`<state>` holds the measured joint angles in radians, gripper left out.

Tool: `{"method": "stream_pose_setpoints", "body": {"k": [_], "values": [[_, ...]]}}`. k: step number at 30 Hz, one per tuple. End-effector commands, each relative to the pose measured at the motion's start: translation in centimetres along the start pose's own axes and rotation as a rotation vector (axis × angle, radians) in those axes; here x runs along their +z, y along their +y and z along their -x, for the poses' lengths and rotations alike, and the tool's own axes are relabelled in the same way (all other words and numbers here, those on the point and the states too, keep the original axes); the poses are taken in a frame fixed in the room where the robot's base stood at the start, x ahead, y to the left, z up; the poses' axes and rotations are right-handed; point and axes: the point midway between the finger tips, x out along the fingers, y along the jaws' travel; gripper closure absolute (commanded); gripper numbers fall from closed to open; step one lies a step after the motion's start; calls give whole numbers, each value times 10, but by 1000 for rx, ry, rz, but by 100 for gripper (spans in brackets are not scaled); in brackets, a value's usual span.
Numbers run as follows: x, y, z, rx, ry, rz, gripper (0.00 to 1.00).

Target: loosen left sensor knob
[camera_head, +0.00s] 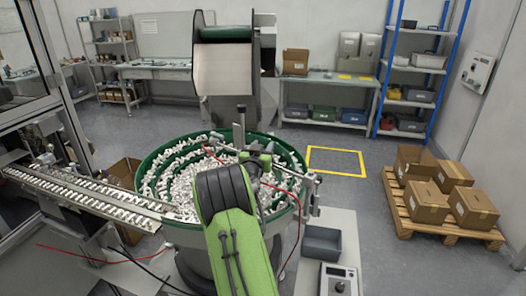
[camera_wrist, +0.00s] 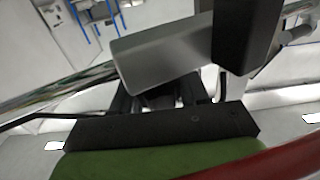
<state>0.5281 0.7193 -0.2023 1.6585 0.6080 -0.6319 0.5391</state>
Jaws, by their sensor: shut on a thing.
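My gripper (camera_head: 266,158) is over the feeder bowl (camera_head: 150,182), at the sensor rods inside its right side. In the wrist view the gripper's black mounting plate and green body fill the bottom, with a grey metal block (camera_wrist: 165,52) and a black upright part (camera_wrist: 246,35) close in front. The jaws are shut on a part there, which I take to be the left sensor knob. The knob itself is hidden by the jaws and arm, so its turn cannot be seen. A sensor bracket (camera_head: 311,182) stands at the bowl's right rim.
The bowl holds many small white parts. A linear track (camera_head: 85,195) leaves it at the left, and a hopper (camera_head: 224,72) stands behind. Red cables run close to the arm. A grey bin (camera_head: 322,245) and a control box (camera_head: 338,281) are at the front right.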

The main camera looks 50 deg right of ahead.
Motion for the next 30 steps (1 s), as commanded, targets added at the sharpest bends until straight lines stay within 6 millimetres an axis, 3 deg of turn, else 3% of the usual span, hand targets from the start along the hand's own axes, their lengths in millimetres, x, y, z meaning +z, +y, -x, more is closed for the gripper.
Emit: {"method": "stream_pose_setpoints", "body": {"k": [21, 30], "values": [[5, -6, 1, -601, 10, 5, 86], [2, -10, 4, -771, 4, 4, 86]]}}
